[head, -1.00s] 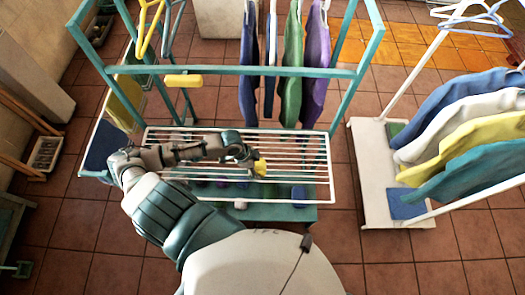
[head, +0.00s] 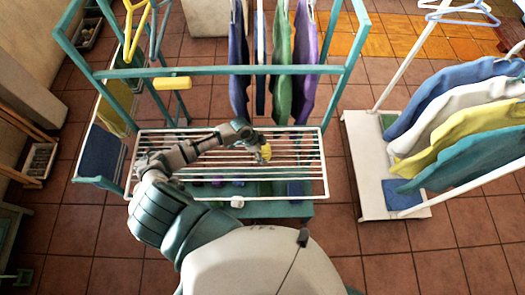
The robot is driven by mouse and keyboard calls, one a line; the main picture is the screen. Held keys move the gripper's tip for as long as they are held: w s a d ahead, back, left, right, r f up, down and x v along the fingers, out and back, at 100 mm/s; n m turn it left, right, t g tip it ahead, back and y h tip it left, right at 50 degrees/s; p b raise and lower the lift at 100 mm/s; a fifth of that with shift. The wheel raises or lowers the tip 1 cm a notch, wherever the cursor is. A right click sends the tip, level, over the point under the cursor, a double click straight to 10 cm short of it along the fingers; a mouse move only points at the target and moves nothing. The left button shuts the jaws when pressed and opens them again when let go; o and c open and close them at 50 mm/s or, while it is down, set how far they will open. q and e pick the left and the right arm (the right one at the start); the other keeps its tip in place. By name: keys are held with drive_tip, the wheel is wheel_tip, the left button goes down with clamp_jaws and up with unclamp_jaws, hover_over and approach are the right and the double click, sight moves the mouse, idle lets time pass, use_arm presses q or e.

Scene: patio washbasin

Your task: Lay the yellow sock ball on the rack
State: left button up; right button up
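The rack (head: 305,176) is a white-barred shelf on a teal frame. My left arm reaches across the rack's left half. My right gripper is not in view.
A white clothes stand (head: 362,165) is on the right. The rack's right end is bare.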

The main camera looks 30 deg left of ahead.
use_arm(q)
drive_tip(key=shift+d+r, duration=0.15)
drive_tip(key=shift+d, duration=0.35)
drive_tip(key=shift+a+r, duration=0.1)
drive_tip(key=shift+r, duration=0.1)
drive_tip(key=shift+v, duration=5.85)
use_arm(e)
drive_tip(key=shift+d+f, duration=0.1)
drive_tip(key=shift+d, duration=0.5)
use_arm(q)
drive_tip(key=shift+w+a, duration=0.1)
drive_tip(key=shift+a, duration=0.1)
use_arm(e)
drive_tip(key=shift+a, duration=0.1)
use_arm(q)
drive_tip(key=shift+f, duration=0.1)
